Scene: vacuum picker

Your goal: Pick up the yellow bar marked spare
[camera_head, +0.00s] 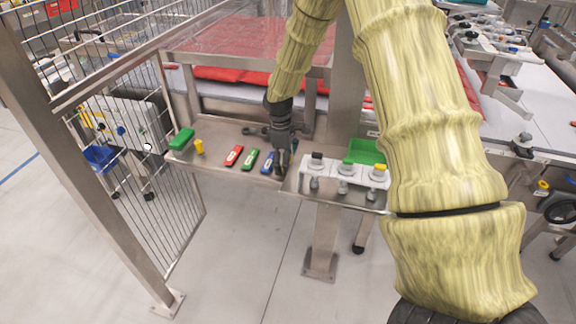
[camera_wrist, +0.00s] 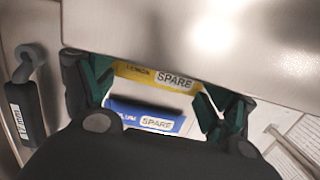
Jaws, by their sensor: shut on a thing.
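The yellow bar (camera_wrist: 153,75) shows in the wrist view, with black lettering and a pale label reading SPARE. My gripper (camera_wrist: 157,88) has its green-lined fingers at the two ends of this bar and is shut on it. A blue bar (camera_wrist: 145,117), also labelled SPARE, lies beside it, nearer the palm. The yellow bar is hidden there behind the gripper. Whether it is clear of the shelf I cannot tell.
Red (camera_head: 233,155) and green (camera_head: 250,159) bars lie left of my gripper. A green block (camera_head: 181,139) and a yellow piece (camera_head: 199,147) stand farther left. White fixtures (camera_head: 347,170) and a green bin (camera_head: 368,150) are close on the right. A post (camera_head: 347,100) rises behind.

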